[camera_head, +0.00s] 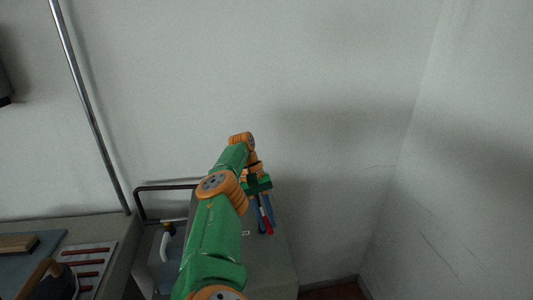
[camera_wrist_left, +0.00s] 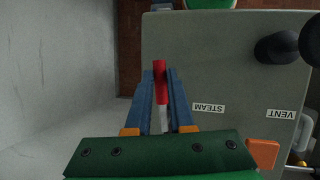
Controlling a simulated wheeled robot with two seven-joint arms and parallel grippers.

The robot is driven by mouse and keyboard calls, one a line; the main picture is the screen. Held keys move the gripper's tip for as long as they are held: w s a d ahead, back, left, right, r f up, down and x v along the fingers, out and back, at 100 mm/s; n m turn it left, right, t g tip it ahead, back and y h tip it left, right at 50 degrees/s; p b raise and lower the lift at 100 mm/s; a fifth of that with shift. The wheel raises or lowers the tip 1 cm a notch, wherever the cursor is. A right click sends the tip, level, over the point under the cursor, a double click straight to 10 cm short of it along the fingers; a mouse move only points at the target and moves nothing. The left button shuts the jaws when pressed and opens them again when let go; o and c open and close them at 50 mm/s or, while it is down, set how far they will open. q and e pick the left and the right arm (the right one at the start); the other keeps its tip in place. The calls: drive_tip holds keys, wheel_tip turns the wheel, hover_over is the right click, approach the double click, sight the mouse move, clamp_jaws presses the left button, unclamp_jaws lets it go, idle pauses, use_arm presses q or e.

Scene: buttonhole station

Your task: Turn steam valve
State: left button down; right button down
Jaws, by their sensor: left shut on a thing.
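The steam valve's handle (camera_wrist_left: 160,82), red with a white part nearer my wrist, lies between the blue fingers of my left gripper (camera_wrist_left: 160,80) in the left wrist view. The fingers are shut on it. A white label reading STEAM (camera_wrist_left: 208,107) sits beside it on a grey panel (camera_wrist_left: 215,65). In the head view my left gripper (camera_head: 264,212) reaches over the grey cabinet (camera_head: 270,265), and a bit of the red handle (camera_head: 267,228) shows at its fingers. My green forearm hides part of the cabinet. My right gripper is in neither view.
A VENT label (camera_wrist_left: 281,114) and a black knob (camera_wrist_left: 278,47) are to the right on the panel. In the head view a dark rail (camera_head: 165,187) stands beside the cabinet. A bench with a slotted tray (camera_head: 92,254) is at left. Walls close in behind and right.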

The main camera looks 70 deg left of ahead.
use_arm(q)
drive_tip(key=shift+f, duration=0.1)
drive_tip(key=c, duration=0.8)
unclamp_jaws()
wheel_tip(320, 180, up, 3)
drive_tip(key=shift+w+f+p, duration=0.1)
drive_tip(key=shift+p, duration=0.45)
drive_tip(key=shift+s+d+r+b, duration=0.1)
drive_tip(key=shift+s+r+b, duration=0.2)
drive_tip(key=shift+b, duration=0.3)
drive_tip(key=s+d+r+b, duration=0.2)
drive_tip(key=d+r, duration=0.1)
drive_tip(key=d, duration=0.1)
drive_tip(key=s+d+r+b, duration=0.2)
drive_tip(key=d+r+b, duration=0.1)
drive_tip(key=d, duration=0.1)
drive_tip(key=s+d+r+b, duration=0.2)
drive_tip(key=d+r+b, duration=0.1)
drive_tip(key=d, duration=0.1)
drive_tip(key=shift+d+r, duration=0.2)
drive_tip(key=shift+r, duration=0.15)
